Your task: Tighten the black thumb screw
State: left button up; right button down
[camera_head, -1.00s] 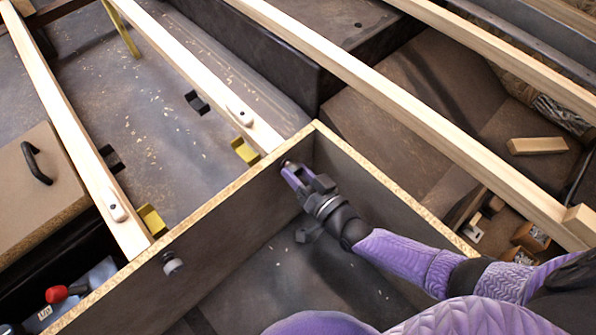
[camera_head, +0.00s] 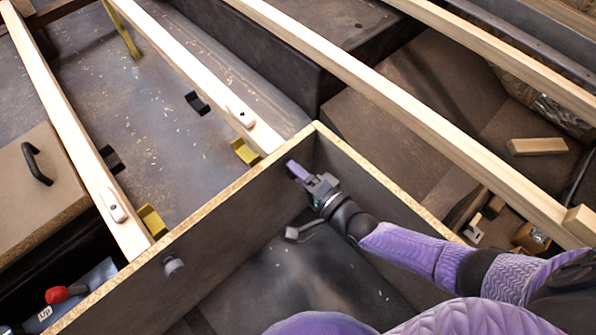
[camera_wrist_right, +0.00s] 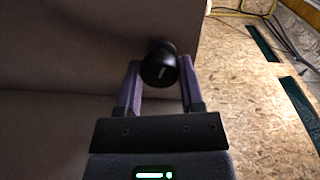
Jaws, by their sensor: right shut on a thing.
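My left gripper is not in view.
A second, greyish knob (camera_head: 173,264) sits on the same panel (camera_head: 215,232), lower left. Pale wooden slats (camera_head: 400,110) cross behind. A handled box lid (camera_head: 45,185) and a red knob (camera_head: 57,294) lie to the left. The box floor (camera_head: 300,285) looks mostly clear.

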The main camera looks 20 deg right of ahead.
jog(key=m, duration=0.6)
jog(key=m+y, duration=0.1)
jog(key=m, duration=0.5)
jog(key=shift+s+d+f, duration=0.1)
jog(key=shift+s+f, duration=0.05)
jog(key=shift+f, duration=0.05)
jog(key=shift+m+y, duration=0.3)
jog(key=c, duration=0.6)
grip_release()
jog(key=o, duration=0.4)
jog(key=shift+r, duration=0.1)
jog(key=shift+c, duration=0.2)
